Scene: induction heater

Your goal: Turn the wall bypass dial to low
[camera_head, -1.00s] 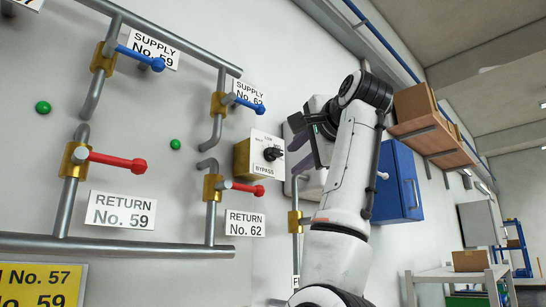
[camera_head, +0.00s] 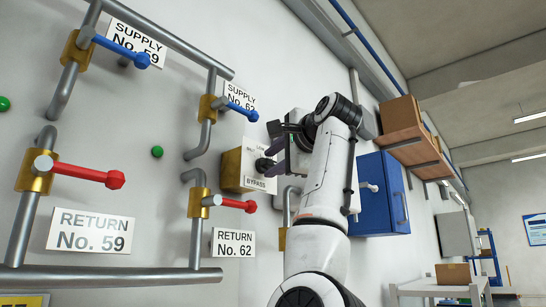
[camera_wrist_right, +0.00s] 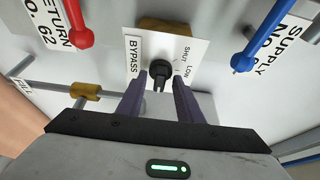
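The bypass dial (camera_head: 263,165) is a black knob on a white plate (camera_head: 256,183) marked BYPASS, fixed to a brass-coloured box (camera_head: 231,170) on the wall. In the right wrist view the dial (camera_wrist_right: 159,70) shows SHUT and LOW printed beside it; I cannot tell its exact setting. My right gripper (camera_head: 272,157) is at the dial, partly covering the plate. In the wrist view its two purple fingers (camera_wrist_right: 159,92) are apart, one on each side of the knob, with visible gaps; the knob is not clamped. My left gripper is out of view.
Blue supply handles (camera_head: 240,109) and red return handles (camera_head: 238,204) on pipes stand out from the wall left of the dial. A blue cabinet (camera_head: 378,200) and a wooden shelf (camera_head: 412,147) with boxes are to the right.

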